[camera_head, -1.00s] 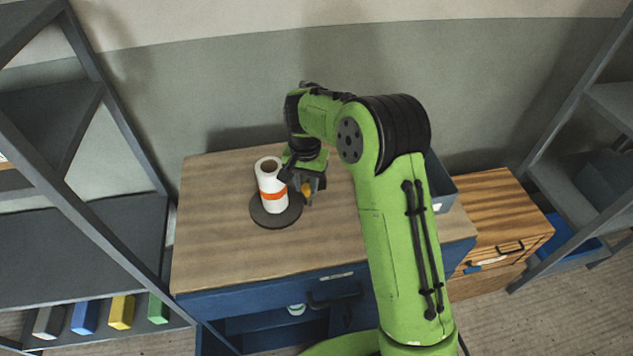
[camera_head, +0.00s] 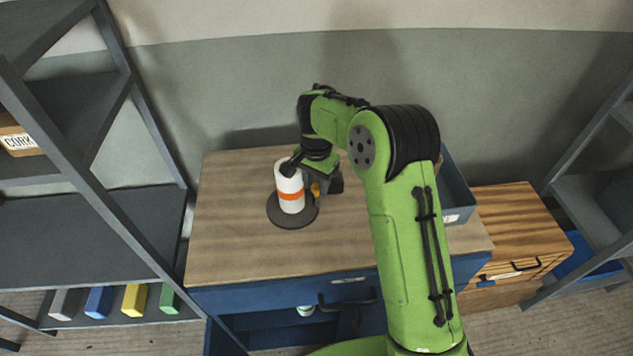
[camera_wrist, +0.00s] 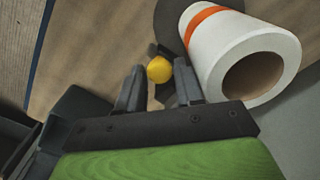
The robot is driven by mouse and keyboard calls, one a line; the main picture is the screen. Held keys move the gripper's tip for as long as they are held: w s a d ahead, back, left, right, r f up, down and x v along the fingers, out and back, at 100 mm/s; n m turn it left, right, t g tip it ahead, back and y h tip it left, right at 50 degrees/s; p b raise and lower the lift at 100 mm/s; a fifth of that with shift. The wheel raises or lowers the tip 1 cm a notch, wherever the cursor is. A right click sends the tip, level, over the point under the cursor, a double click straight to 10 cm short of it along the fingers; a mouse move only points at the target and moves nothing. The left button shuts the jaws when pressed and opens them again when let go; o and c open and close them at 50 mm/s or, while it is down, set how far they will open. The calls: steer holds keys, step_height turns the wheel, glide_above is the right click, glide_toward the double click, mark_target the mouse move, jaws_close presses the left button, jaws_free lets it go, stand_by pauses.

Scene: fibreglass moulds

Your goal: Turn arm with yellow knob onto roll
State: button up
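The white roll (camera_head: 290,193) with an orange band stands upright on a dark round base (camera_head: 277,218) on the workbench. In the wrist view the roll (camera_wrist: 235,45) lies at upper right, its hollow end facing the camera. The yellow knob (camera_wrist: 159,69) sits between my gripper's (camera_wrist: 159,72) two fingertips, close to both; whether they press on it is unclear. In the head view the knob (camera_head: 316,188) shows just right of the roll, beside my gripper (camera_head: 322,184). The arm bearing the knob is mostly hidden; a dark piece shows behind the knob in the wrist view.
The wooden workbench top (camera_head: 235,240) is clear left of and in front of the roll. A grey bin (camera_head: 455,190) stands at its right, partly behind my arm. Shelves (camera_head: 90,235) stand at left and right. A wooden drawer unit (camera_head: 510,225) is at right.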

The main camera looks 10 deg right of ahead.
steer(key=shift+o, duration=1.4)
